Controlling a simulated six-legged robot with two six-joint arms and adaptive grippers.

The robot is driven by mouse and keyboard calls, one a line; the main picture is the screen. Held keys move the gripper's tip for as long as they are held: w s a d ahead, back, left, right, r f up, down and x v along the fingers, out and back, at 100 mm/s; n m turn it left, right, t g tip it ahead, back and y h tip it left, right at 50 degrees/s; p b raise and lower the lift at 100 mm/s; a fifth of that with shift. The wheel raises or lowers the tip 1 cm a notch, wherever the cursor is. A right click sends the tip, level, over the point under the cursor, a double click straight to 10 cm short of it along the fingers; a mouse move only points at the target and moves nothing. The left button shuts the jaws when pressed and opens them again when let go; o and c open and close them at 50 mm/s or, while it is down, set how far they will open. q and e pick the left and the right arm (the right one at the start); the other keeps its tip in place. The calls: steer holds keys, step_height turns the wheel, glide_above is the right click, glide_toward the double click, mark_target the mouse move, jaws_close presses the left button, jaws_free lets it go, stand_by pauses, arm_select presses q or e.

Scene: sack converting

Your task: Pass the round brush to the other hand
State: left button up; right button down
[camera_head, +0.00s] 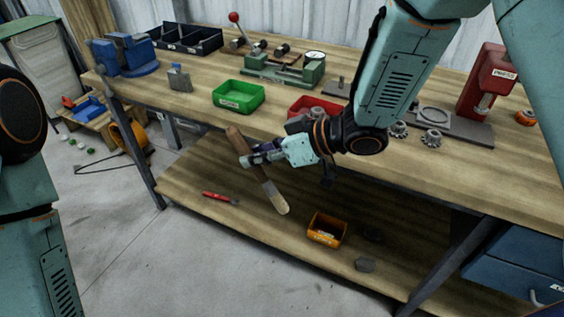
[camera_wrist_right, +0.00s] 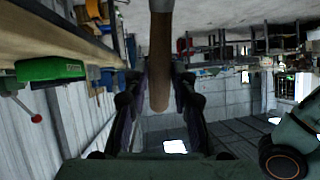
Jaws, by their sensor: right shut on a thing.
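The round brush (camera_head: 270,188) is a long brown stick-like thing with a pale lower end. It hangs tilted in front of the bench's near edge, above the lower shelf. My right gripper (camera_head: 251,158) is shut on it at its upper middle part. In the right wrist view the brush (camera_wrist_right: 160,62) stands between the two dark fingers of the right gripper (camera_wrist_right: 159,95). Which end carries the bristles is hard to tell. Of my left arm only links show at the left edge in the head view; the left gripper is out of view.
The workbench (camera_head: 440,175) holds a green bin (camera_head: 238,97), a red bin (camera_head: 303,103), a blue vise (camera_head: 127,55), a red press (camera_head: 488,83) and gears. The lower shelf (camera_head: 190,178) holds an orange bin (camera_head: 327,229) and a red-handled tool (camera_head: 220,198).

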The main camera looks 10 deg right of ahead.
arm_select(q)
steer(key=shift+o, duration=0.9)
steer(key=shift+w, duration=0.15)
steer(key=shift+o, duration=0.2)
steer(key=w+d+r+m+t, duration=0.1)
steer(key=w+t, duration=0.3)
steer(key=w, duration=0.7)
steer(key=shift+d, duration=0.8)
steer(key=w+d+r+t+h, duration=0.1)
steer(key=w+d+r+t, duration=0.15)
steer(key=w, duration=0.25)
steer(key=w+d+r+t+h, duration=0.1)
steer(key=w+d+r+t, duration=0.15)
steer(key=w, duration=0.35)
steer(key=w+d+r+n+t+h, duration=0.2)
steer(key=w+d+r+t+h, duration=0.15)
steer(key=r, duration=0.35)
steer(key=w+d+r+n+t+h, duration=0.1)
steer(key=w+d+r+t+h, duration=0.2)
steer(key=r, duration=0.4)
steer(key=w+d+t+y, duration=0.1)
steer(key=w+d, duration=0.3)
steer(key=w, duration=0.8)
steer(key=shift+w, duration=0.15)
arm_select(e)
steer(key=w+a+n+g, duration=0.1)
steer(key=w+a, duration=0.7)
steer(key=a, duration=0.2)
steer(key=shift+r+y, duration=0.3)
steer(key=shift+r, duration=0.1)
